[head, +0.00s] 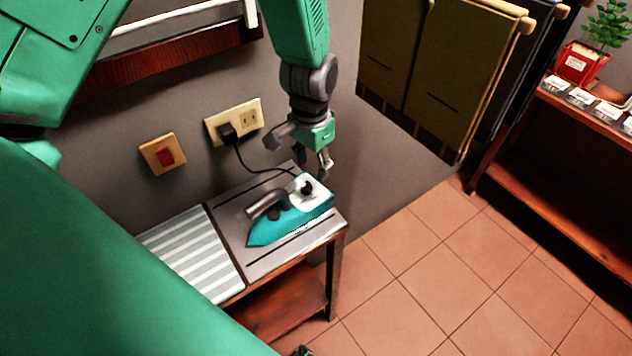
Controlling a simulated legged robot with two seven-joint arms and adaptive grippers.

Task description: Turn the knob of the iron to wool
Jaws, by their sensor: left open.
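The teal iron (288,222) lies on the grey top of a small table (263,262), its tip toward the left front. Its dark knob (307,187) sits on the white rear part. A dark handle (266,203) shows on its left side. My left gripper (325,170) hangs just above the rear of the iron, close to the knob. It is open, with nothing seen between its fingers. I cannot tell whether it touches the knob. The knob's setting marks are too small to read. My right gripper is not in view.
A black cord runs from the iron to a wall outlet (246,117). A red switch (165,155) is on the wall at left. A striped cloth (195,252) covers the table's left part. Hanging towels (455,70) and a wooden shelf (560,190) stand right. The tiled floor is clear.

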